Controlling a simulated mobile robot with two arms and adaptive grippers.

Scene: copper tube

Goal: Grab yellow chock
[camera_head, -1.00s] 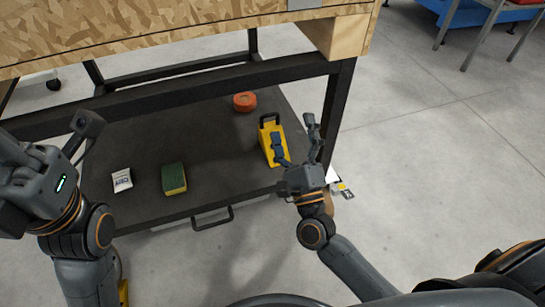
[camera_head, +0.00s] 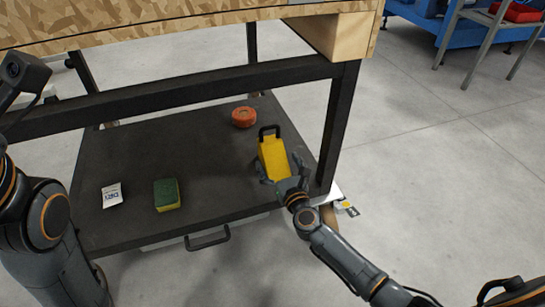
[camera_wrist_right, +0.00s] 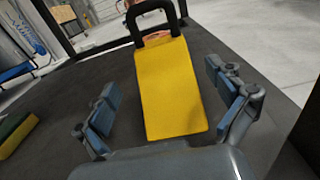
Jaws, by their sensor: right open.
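The yellow chock (camera_head: 273,158) lies on the dark lower shelf near its right side, with a black handle (camera_head: 269,132) at its far end. My right gripper (camera_head: 284,172) is at the chock's near end. In the right wrist view the yellow chock (camera_wrist_right: 168,88) fills the middle, and the open fingers of my right gripper (camera_wrist_right: 168,102) stand on either side of it, with gaps visible on both sides. My left arm shows at the left edge of the head view, but I cannot see its gripper's fingers.
The dark shelf (camera_head: 120,165) also holds an orange-red round item (camera_head: 243,117), a green and yellow sponge (camera_head: 167,195) and a white packet (camera_head: 112,195). A black table leg (camera_head: 338,125) stands close right of the chock. The wooden worktop (camera_head: 150,22) is above.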

